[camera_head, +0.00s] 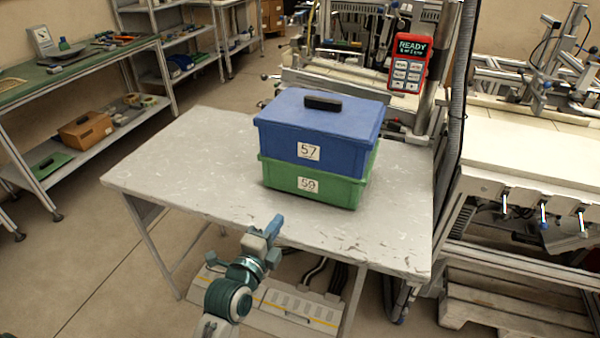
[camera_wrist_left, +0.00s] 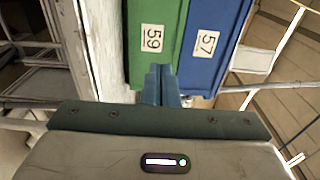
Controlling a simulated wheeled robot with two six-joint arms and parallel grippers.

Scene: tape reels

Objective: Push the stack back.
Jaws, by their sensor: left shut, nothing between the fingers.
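The stack is a blue box (camera_head: 340,135) marked 57 on top of a green box (camera_head: 285,177) marked 59. It stands upright on the grey table (camera_head: 200,175), right of its middle in the head view. A black handle (camera_head: 323,103) is on the blue lid. My left gripper (camera_head: 275,224) is shut and empty at the table's front edge, in front of the stack and apart from it. In the left wrist view the shut fingers (camera_wrist_left: 161,85) point at the fronts of the green box (camera_wrist_left: 150,65) and the blue box (camera_wrist_left: 207,62), which appear turned sideways. My right gripper is not in view.
Bare tabletop lies left of the stack. Behind the table is a machine frame with a red panel (camera_head: 408,62) reading READY on a post. A white-topped bench (camera_head: 530,155) stands at the right, and a green-topped bench (camera_head: 75,65) at the far left.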

